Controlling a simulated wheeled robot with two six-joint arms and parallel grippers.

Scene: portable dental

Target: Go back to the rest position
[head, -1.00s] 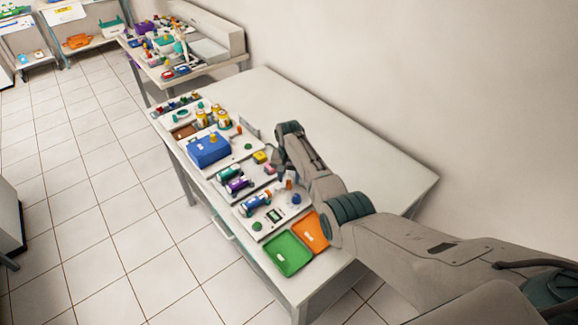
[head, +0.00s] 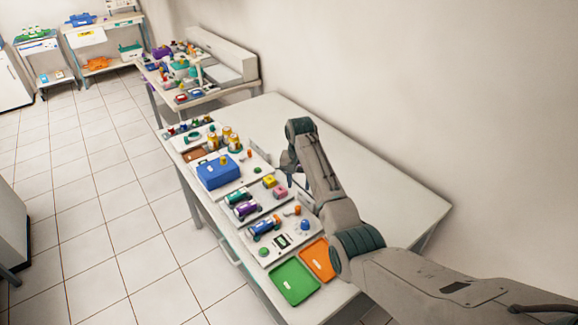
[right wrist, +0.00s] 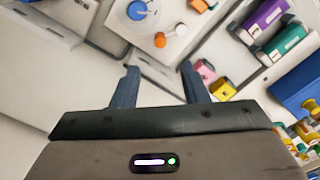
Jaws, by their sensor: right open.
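My right arm reaches in from the lower right of the head view, over the white table (head: 385,185). Its gripper (head: 284,172) hangs over the right side of the row of dental items, partly hidden by the wrist. In the right wrist view the right gripper (right wrist: 160,84) has its two blue-grey fingers spread apart with nothing between them. A pink block (right wrist: 204,70) and a yellow block (right wrist: 222,90) lie beside the right-hand finger. My left gripper does not show.
A blue box (head: 218,171), purple, green and blue cylinders, and a green tray (head: 294,281) and orange tray (head: 319,259) line the table's left side. The table's right side is bare. A second cluttered bench (head: 205,85) stands behind. Tiled floor (head: 105,215) is clear at left.

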